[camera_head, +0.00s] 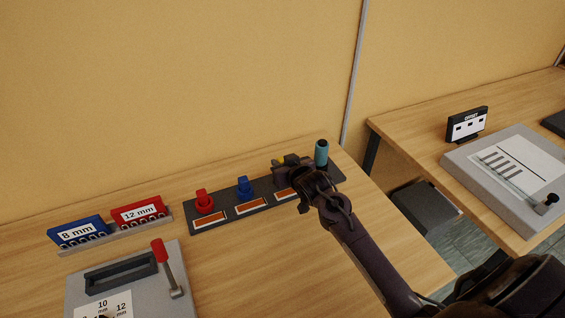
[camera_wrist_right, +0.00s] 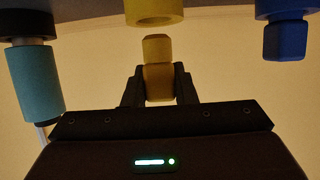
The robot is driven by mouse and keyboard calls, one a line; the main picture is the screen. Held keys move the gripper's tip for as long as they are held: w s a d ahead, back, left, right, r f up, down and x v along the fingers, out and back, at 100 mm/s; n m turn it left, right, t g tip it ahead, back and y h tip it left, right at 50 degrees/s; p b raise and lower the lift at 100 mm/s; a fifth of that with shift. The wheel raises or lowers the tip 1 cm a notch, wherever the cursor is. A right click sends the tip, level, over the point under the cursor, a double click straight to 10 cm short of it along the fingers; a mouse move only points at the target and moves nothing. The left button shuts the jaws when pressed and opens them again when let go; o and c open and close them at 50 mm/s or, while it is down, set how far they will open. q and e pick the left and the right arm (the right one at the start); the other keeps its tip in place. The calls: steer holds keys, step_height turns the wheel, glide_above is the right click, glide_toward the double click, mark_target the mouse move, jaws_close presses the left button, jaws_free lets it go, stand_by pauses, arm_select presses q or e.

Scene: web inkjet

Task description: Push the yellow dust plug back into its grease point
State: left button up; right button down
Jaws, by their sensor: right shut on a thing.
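The yellow dust plug (camera_wrist_right: 157,78) is held between the two fingers of my right gripper (camera_wrist_right: 160,88), which is shut on it. In the right wrist view the plug points at a yellow collar (camera_wrist_right: 154,10), which looks like its grease point. A narrow gap shows between plug and collar, and the plug sits slightly to one side of the collar's middle. In the head view my right gripper (camera_head: 285,168) is over the right part of a dark strip (camera_head: 232,209) and hides most of the yellow parts. My left gripper is not in view.
A blue plug (camera_head: 243,185) and a red plug (camera_head: 204,201) stand on the strip left of my gripper. A teal cylinder (camera_head: 321,152) stands close on its right. A grey device with a red lever (camera_head: 160,252) and two label boxes are further left.

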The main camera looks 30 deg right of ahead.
steer(key=shift+p, duration=0.35)
steer(key=shift+f+b, duration=0.7)
steer(key=shift+f, duration=0.7)
steer(key=c, duration=1.1)
jaws_free()
steer(key=shift+s, duration=0.5)
steer(key=b+v, duration=0.1)
steer(key=v, duration=0.6)
steer(key=shift+r, duration=0.1)
steer(key=shift+w, duration=0.1)
